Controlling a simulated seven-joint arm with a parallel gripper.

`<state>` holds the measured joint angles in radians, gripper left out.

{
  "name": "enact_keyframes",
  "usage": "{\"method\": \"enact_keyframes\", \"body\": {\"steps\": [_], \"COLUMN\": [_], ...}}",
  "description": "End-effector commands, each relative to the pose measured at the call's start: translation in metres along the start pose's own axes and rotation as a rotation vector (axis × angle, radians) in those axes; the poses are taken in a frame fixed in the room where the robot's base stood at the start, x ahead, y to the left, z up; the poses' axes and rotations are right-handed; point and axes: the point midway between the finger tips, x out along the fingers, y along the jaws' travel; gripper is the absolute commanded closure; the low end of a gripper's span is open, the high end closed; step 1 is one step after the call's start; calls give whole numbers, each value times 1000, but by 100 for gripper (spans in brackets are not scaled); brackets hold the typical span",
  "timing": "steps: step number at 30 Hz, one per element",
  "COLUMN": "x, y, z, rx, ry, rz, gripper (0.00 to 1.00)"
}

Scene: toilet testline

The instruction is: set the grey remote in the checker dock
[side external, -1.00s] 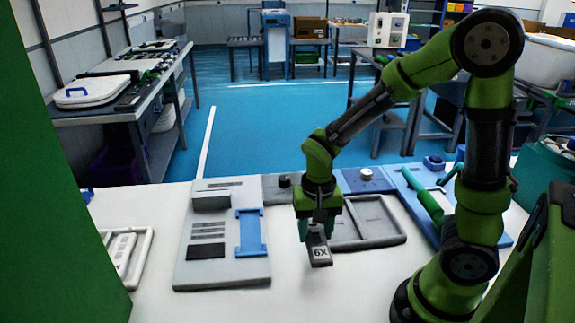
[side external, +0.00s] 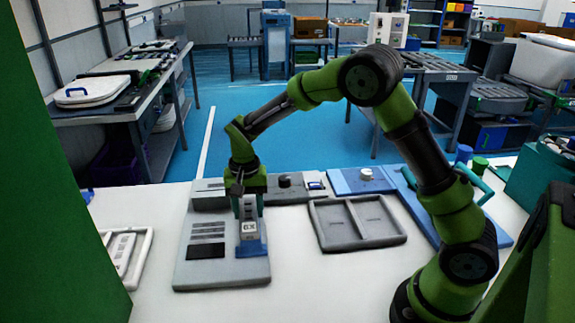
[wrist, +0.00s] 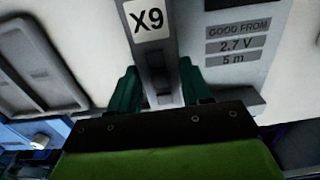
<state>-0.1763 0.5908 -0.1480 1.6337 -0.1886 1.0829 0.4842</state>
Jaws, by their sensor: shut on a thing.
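The grey remote (side external: 250,216), with a white label reading X9 in the wrist view, stands roughly upright in my gripper (side external: 248,208). In the wrist view the remote (wrist: 157,50) runs between the two green fingers of my gripper (wrist: 156,88), which are shut on it. The checker (side external: 222,275) is a light grey board with a blue dock (side external: 251,250). The remote is over the dock and hides most of it; I cannot tell whether it touches. The checker face (wrist: 238,75) reads "GOOD FROM 2.7 V 5 m" in the wrist view.
A dark grey two-compartment tray (side external: 357,245) lies empty, right of the checker. A white tray (side external: 126,255) with pale items is at the left. Blue panels and a knob (side external: 366,174) are further right. White table is clear in front.

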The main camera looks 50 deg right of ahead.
Motion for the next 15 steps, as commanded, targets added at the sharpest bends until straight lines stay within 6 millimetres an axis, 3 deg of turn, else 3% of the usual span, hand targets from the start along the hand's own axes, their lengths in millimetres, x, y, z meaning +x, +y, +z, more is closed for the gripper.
{"method": "enact_keyframes", "body": {"steps": [6,15], "x": [33,36], "y": [0,0], "z": [0,0], "rx": [-1,0], "ry": [-2,0], "rz": [2,-1], "gripper": [85,85]}}
